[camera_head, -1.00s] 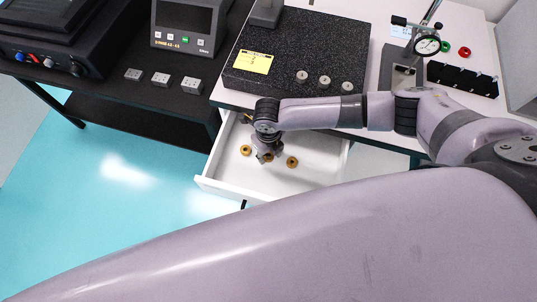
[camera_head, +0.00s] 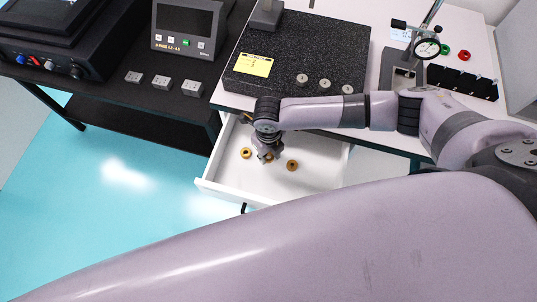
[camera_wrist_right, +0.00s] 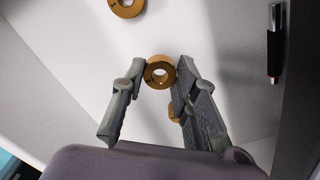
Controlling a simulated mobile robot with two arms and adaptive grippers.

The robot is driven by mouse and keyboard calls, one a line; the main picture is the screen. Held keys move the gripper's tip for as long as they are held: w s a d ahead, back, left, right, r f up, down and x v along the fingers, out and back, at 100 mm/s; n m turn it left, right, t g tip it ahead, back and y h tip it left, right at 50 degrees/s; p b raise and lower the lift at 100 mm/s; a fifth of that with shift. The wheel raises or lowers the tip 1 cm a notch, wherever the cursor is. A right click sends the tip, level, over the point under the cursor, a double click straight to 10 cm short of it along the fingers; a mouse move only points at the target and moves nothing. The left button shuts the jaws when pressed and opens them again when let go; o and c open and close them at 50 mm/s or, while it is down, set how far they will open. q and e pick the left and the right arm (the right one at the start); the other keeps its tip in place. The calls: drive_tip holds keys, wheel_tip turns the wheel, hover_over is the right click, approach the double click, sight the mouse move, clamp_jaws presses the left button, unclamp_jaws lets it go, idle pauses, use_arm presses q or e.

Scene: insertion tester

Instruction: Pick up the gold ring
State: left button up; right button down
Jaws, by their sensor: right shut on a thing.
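My right gripper (camera_head: 265,156) reaches down into the open white drawer (camera_head: 314,180). In the right wrist view, the fingertips of my right gripper (camera_wrist_right: 161,66) are shut on a gold ring (camera_wrist_right: 160,73), with one finger on each side of it. A second gold ring (camera_wrist_right: 127,8) lies apart at the top of that view. A third gold piece (camera_wrist_right: 173,110) is partly hidden behind the right-hand finger. In the head view, one gold ring (camera_head: 246,153) lies left of the gripper and another gold ring (camera_head: 291,165) lies right of it. My left gripper is out of view.
A black and red pen-like item (camera_wrist_right: 275,42) lies along the right side of the wrist view. Above the drawer, a dark granite plate (camera_head: 318,50) carries small metal cylinders. A dial gauge (camera_head: 427,47) stands at the right.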

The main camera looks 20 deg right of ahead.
wheel_tip(320, 180, up, 22)
drive_tip(key=p, duration=0.3)
drive_tip(key=shift+p, duration=0.3)
idle(0.5)
drive_tip(key=shift+f, duration=0.1)
